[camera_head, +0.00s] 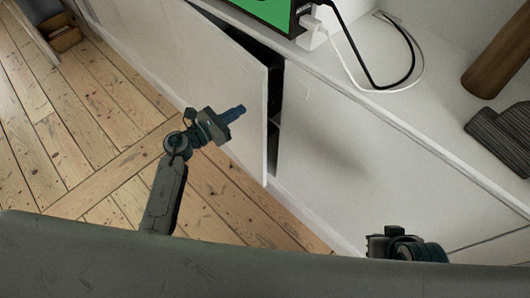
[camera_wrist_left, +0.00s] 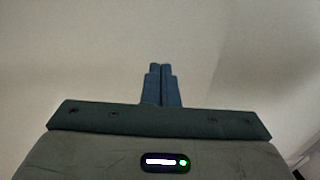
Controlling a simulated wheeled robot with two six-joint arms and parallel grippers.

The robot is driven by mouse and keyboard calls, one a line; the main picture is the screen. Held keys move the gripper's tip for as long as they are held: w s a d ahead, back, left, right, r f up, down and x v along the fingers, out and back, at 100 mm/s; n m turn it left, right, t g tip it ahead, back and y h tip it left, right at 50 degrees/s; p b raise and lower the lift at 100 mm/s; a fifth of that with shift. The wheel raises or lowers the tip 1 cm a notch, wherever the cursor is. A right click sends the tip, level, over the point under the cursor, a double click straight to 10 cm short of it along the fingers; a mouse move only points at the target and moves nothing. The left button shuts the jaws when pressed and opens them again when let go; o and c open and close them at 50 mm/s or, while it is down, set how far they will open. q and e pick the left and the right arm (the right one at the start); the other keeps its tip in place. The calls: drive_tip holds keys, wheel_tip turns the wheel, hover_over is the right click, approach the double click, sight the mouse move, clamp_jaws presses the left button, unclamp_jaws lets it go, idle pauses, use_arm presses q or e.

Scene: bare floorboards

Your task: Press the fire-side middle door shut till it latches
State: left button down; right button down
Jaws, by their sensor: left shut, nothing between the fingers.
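The white middle door (camera_head: 228,85) of the low cabinet stands ajar in the head view. A dark gap shows between its right edge and the white panel to the right. My left gripper (camera_head: 238,112) is in front of the door, shut and empty, with its blue fingertips toward the door face. I cannot tell whether they touch it. In the left wrist view the shut fingers (camera_wrist_left: 161,85) lie side by side before a plain pale surface. Part of my right arm shows at the bottom right of the head view, with no fingers to be seen.
On the white cabinet top (camera_head: 440,110) stand a green-screened device (camera_head: 272,10), a white plug (camera_head: 312,35) with black and white cables, a brown cylinder (camera_head: 500,55) and a dark ridged object (camera_head: 503,135). Bare floorboards (camera_head: 80,120) lie open at the left. A brown box (camera_head: 62,37) sits far left.

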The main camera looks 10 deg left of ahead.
use_arm(q)
drive_tip(key=x, duration=0.7)
drive_tip(key=shift+w+d+b, duration=0.25)
drive_tip(key=shift+b, duration=0.15)
idle(2.3)
drive_tip(key=v, duration=1.3)
drive_tip(key=shift+r, duration=0.1)
idle(1.0)
